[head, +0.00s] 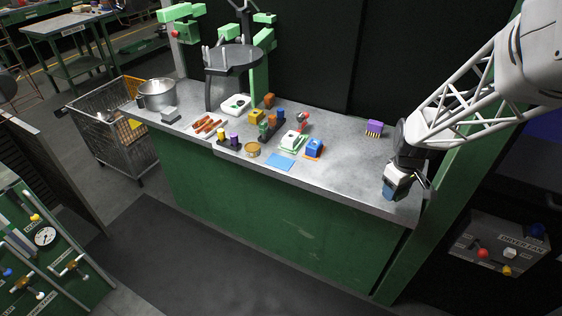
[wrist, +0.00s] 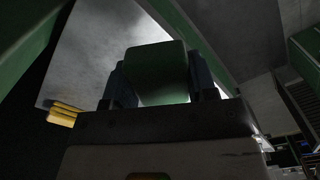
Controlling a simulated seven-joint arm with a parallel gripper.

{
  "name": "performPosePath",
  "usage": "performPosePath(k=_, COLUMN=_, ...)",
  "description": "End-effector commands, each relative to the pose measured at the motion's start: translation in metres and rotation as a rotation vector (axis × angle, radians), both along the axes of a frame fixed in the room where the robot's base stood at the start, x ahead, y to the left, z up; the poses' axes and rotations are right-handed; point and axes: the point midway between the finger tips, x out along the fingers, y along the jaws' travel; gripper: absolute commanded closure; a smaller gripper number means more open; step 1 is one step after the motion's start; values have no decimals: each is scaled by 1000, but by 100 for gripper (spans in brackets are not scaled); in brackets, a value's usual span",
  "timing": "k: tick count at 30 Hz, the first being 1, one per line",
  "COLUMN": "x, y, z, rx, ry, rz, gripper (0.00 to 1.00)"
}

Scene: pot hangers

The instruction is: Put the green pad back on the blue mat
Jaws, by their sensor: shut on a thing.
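My gripper (head: 391,191) is at the right end of the worktop, over its front right corner. In the wrist view, the two dark fingers of my gripper (wrist: 157,78) are shut on a green pad (wrist: 159,66), one on each side of it. In the head view I cannot make out the pad clearly at the gripper. The blue mat (head: 279,161) lies flat near the worktop's front edge, well to the left of my gripper. Its visible surface is bare.
On the grey worktop (head: 345,175), a blue block (head: 314,146) on an orange base and a white item (head: 291,139) on green stand close behind the mat. A round tin (head: 253,149) is to its left. A purple block (head: 374,127) stands farther back. Worktop between mat and gripper is clear.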

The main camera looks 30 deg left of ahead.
Motion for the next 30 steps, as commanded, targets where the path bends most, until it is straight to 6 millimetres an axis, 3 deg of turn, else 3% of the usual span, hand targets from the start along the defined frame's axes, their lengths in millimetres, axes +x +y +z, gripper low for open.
performPosePath(k=17, x=-13, y=129, z=-11, rx=0, ry=0, rz=251, gripper=82)
performPosePath(k=30, x=-42, y=227, z=-20, rx=-1, ry=1, rz=440, gripper=82)
